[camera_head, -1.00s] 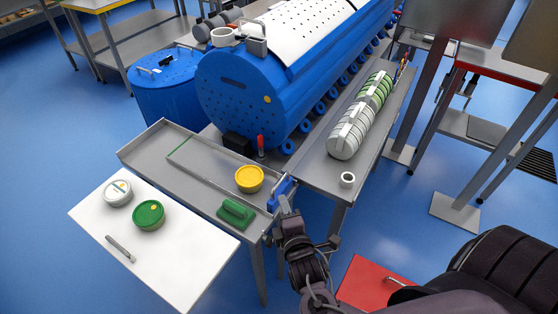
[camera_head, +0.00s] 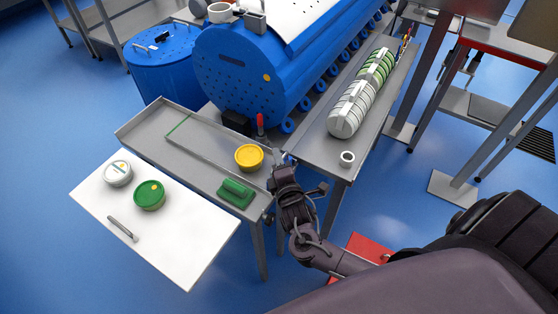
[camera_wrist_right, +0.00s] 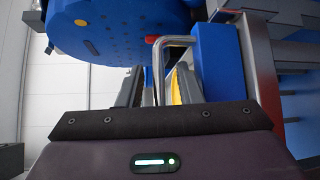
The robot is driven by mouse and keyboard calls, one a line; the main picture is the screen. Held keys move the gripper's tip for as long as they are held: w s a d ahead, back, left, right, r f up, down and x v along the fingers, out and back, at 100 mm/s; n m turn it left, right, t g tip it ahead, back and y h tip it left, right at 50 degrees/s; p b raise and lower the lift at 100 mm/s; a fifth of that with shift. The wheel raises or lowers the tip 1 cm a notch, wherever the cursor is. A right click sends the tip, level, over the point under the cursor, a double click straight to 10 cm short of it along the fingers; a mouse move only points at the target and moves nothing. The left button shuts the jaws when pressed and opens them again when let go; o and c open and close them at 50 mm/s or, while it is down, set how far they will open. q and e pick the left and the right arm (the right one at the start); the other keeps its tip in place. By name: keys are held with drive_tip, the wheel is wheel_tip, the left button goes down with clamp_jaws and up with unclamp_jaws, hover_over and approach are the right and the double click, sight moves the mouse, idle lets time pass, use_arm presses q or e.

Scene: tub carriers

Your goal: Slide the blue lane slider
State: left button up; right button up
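The blue lane slider (camera_wrist_right: 218,62) shows in the right wrist view as an upright blue block with a bent metal handle (camera_wrist_right: 176,40). In the head view it is almost wholly hidden behind my right gripper (camera_head: 281,160), at the right end of the grey tray. In the wrist view my right gripper (camera_wrist_right: 160,88) is open, with a finger on each side of the handle's bar and gaps visible beside the bar. Whether a finger touches it I cannot tell. My left gripper is not in view.
A yellow tub (camera_head: 249,156) and a green block with a grip (camera_head: 236,193) sit on the grey tray (camera_head: 160,146). White and green tubs (camera_head: 149,195) are on the white board (camera_head: 185,250).

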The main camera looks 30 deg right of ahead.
drive_tip(key=c, duration=0.6)
clamp_jaws()
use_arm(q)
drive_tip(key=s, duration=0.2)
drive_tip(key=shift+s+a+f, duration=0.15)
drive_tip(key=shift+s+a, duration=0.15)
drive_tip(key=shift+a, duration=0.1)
